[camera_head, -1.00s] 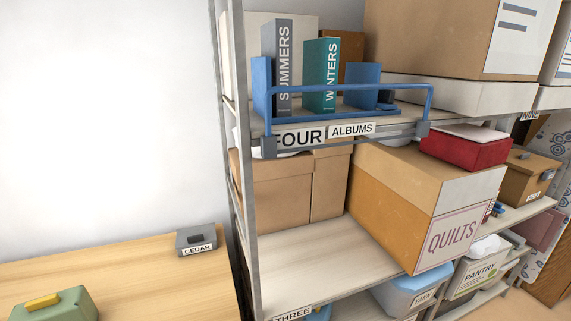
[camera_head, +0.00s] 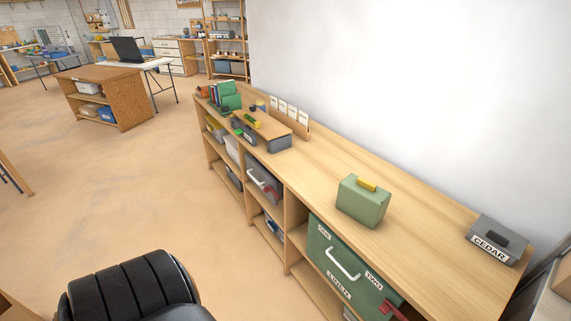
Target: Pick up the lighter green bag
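A light green, box-shaped bag (camera_head: 362,204) with a yellow grip on top stands on the long wooden counter (camera_head: 335,165). A larger, darker green bin (camera_head: 335,264) labelled LINEN, with a white handle, sits in the shelf space below it. Neither of my grippers is in view, and nothing in view touches the light green bag.
A grey CEDAR box (camera_head: 497,240) stands at the counter's right end. Books, a small wooden tray (camera_head: 262,124) and upright cards (camera_head: 290,112) are at its far end. The floor (camera_head: 150,190) before the counter is open. A brown workbench (camera_head: 112,92) stands farther back.

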